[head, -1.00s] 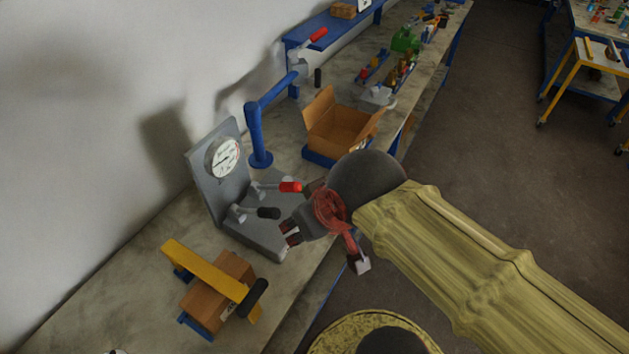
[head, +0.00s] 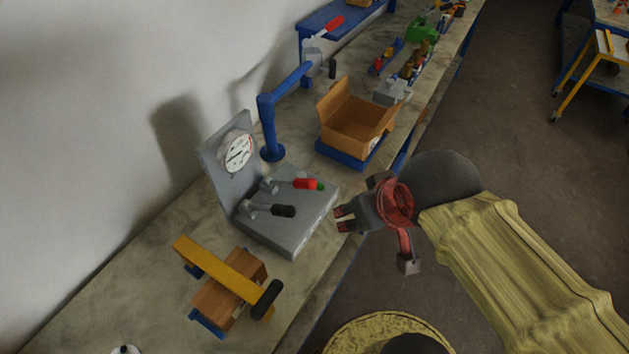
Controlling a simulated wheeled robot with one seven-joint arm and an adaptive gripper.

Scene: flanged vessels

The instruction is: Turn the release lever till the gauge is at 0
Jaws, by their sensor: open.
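A grey stand (head: 278,238) on the bench carries a round white gauge (head: 238,151) on its upright plate. The gauge's dark needle shows, but its reading is too small to tell. Two levers stick out to the right over the base: one with a red handle (head: 305,183) and, nearer, one with a black handle (head: 283,210). A small green piece (head: 320,186) shows at the red handle's tip. Which is the release lever I cannot tell. My gripper (head: 345,218) is open and empty, right of both handles and apart from them, its fingers pointing left.
A yellow-armed clamp with a brown block (head: 230,300) stands nearer on the bench. Behind the stand are a blue post (head: 268,130) and an open cardboard box (head: 355,125) on a blue base. Open floor lies right of the bench edge.

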